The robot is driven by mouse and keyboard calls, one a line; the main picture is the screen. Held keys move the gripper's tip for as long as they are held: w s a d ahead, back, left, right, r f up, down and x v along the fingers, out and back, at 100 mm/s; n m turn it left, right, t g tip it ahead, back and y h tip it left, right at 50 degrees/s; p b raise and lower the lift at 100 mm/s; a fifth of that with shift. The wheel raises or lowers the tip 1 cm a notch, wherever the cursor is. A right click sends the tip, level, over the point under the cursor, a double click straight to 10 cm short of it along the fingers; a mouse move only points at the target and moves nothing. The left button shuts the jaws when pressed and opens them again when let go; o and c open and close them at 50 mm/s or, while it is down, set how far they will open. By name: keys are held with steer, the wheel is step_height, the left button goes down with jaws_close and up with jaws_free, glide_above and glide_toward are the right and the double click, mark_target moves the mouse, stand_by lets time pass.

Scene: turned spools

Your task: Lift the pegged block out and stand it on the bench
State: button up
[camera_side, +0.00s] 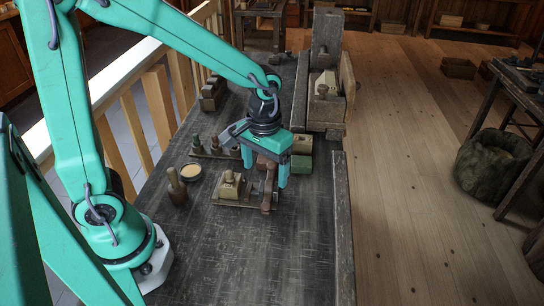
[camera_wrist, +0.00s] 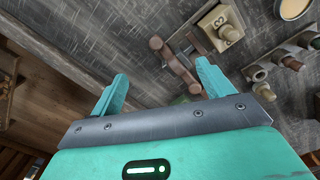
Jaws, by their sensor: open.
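A pale block with a peg-like knob on top (camera_side: 229,187) sits in a low wooden holder (camera_side: 236,204) on the dark bench (camera_side: 200,255). The block also shows at the top of the wrist view (camera_wrist: 222,27), with a dark mark on its face. My gripper (camera_side: 265,174) points down just right of the block, fingers apart. In the wrist view my gripper (camera_wrist: 160,80) is open, and the block lies beyond its right finger. A reddish-brown wooden piece (camera_side: 267,196) stands at the holder's right end, close to the fingers. Nothing is seen held.
Right of my gripper are a green block (camera_side: 302,163) and a pale block (camera_side: 303,144). Behind it stands a rack of pegs (camera_side: 215,148). A dish (camera_side: 190,171) and a brown mallet-like tool (camera_side: 176,187) stand left. The bench front is clear.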

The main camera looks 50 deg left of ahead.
steer(key=a+m, duration=0.1)
steer(key=m, duration=0.9)
glide_above(230, 179)
steer(key=w, duration=0.1)
steer(key=f, duration=0.1)
steer(key=d+f, duration=0.1)
steer(key=shift+w+f, duration=0.15)
steer(key=shift+f, duration=0.2)
steer(key=shift+s+a+f+m, duration=0.15)
steer(key=shift+s+a+m, duration=0.05)
steer(key=shift+a+m, duration=0.25)
steer(key=shift+s+a+f+m, duration=0.1)
steer(key=shift+s+a+m, duration=0.1)
steer(key=shift+a+m, duration=0.2)
steer(key=shift+f, duration=1.35)
steer(key=shift+f, duration=0.15)
steer(key=shift+f, duration=2.45)
steer(key=c, duration=1.1)
